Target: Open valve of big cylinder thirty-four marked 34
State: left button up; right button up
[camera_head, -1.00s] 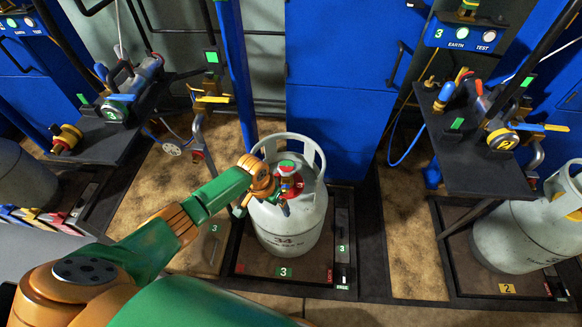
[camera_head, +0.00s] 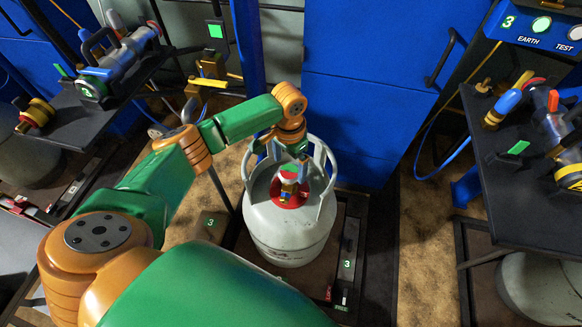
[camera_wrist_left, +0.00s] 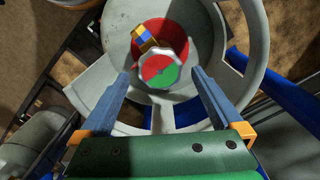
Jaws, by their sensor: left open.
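The big grey-white cylinder (camera_head: 287,232) stands upright on a dark platform, with a collar ring and handles around its top. On top is a valve knob (camera_head: 289,172) with a red and green face, above a red disc. In the left wrist view the knob (camera_wrist_left: 159,70) has a pale rim, with a yellow and blue fitting beside it. My left gripper (camera_head: 282,150) is over the collar at the far side of the knob. Its open fingers (camera_wrist_left: 161,74) lie either side of the knob, apart from it.
A black shelf (camera_head: 500,125) with hoses and fittings is at right, and another (camera_head: 75,125) at left. A blue cabinet (camera_head: 370,100) stands behind the cylinder.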

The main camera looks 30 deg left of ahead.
pick_arm(q)
jog(key=shift+f, duration=0.95)
jog(key=c, duration=1.2)
jog(key=shift+r+p, duration=0.15)
jog(key=shift+p, duration=0.15)
jog(key=shift+c, duration=0.2)
jog(key=n+p, duration=0.4)
jog(key=p, duration=0.1)
jog(key=shift+r+n+p, duration=0.2)
jog(key=shift+n+p, duration=0.1)
jog(key=shift+p, duration=0.05)
jog(key=n+p, duration=0.1)
jog(key=n, duration=0.1)
jog(key=shift+f+n+p, duration=0.1)
jog(key=shift+n+p, duration=0.2)
jog(key=shift+p, duration=0.1)
jog(key=shift+f+n+p, duration=0.15)
jog(key=shift+n+p, duration=0.65)
jog(key=shift+n, duration=0.9)
jog(key=shift+w, duration=0.1)
jog(key=o, duration=1.2)
